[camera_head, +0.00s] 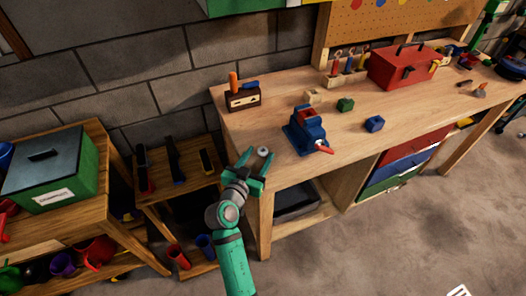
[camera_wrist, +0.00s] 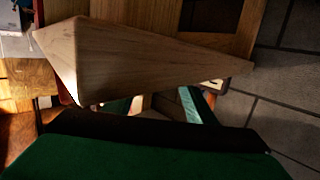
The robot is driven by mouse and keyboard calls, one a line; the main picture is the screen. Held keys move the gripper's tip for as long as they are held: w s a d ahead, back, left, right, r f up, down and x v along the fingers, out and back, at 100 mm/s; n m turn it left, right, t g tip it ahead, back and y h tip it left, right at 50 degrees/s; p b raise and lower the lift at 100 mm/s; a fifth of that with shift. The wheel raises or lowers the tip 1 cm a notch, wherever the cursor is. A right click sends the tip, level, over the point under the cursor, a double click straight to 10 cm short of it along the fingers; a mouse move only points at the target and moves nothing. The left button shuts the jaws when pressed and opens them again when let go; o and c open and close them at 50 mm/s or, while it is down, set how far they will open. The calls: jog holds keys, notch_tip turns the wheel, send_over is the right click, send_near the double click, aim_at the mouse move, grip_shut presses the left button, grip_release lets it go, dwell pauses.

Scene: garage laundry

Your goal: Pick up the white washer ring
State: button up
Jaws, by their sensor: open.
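The white washer ring (camera_head: 263,152) lies on the wooden workbench (camera_head: 240,125) near its left front corner, in the head view. My teal gripper (camera_head: 257,166) is open at that corner, with its fingers spread. The ring shows close to the fingertips, with no visible grip on it. Whether a finger touches it, I cannot tell. In the wrist view, a teal finger (camera_wrist: 197,105) shows beyond my dark green gripper body, and a large wooden shape fills the middle. I cannot make out the ring there.
A blue vise (camera_head: 305,132) stands right of the ring. A small brown box (camera_head: 242,98) with tools is behind it. Green (camera_head: 345,104) and blue (camera_head: 375,124) blocks and a red toolbox (camera_head: 402,66) stand further right. A lower shelf unit (camera_head: 180,185) is at left.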

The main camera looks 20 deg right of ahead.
jog(key=shift+w+d+f, duration=0.1)
jog(key=shift+w+d, duration=0.2)
jog(key=c, duration=1.1)
